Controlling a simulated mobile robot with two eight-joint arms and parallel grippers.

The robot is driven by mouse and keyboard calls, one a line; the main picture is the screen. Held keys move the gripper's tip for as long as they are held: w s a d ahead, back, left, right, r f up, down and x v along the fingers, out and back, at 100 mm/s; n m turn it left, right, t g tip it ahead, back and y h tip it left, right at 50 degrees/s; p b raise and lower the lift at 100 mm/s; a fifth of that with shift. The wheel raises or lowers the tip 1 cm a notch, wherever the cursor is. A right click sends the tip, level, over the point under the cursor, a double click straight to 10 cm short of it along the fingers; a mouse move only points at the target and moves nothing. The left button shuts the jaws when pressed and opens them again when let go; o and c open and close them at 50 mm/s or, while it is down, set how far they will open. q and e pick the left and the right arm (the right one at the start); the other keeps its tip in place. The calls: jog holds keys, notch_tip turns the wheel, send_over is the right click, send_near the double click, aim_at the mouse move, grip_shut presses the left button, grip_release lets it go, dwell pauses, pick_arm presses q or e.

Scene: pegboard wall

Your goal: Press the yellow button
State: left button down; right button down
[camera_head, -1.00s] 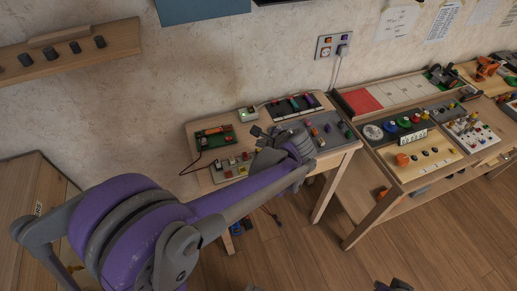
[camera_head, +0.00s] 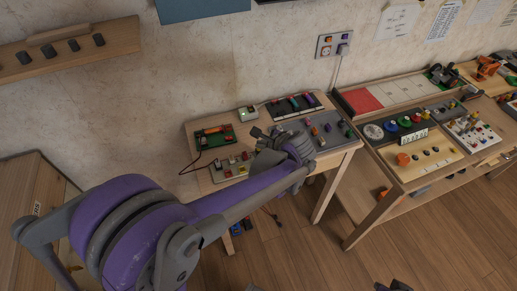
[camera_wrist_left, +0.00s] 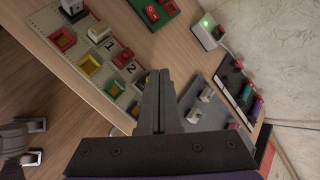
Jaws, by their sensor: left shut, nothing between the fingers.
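A pale button panel (camera_head: 218,177) lies on the front left of the small wooden table. In the left wrist view, the panel (camera_wrist_left: 110,49) carries red, yellow, green and white square buttons beside printed numbers. My left gripper (camera_head: 258,132) is shut and empty above the table, to the right of the panel. In the left wrist view its fingertips (camera_wrist_left: 159,73) are beside the panel, apart from the yellow squares. My right gripper (camera_wrist_left: 38,141) is open and empty, away from the table.
A red-and-green board (camera_head: 214,135) lies behind the panel, with a white box with a green light (camera_head: 248,113) to its right. A dark slider board (camera_head: 293,106) and a grey knob panel (camera_head: 334,134) fill the table's right. A second table with boards stands further right.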

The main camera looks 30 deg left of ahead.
pick_arm(q)
jog(key=shift+f+b, duration=0.3)
jog(key=shift+f, duration=0.1)
dwell(0.4)
jog(key=shift+r, duration=0.15)
jog(key=shift+r+p, duration=0.55)
jog(key=shift+r, duration=0.15)
notch_tip(320, 180, up, 5)
jog(key=p, duration=0.3)
dwell(0.4)
dwell(0.7)
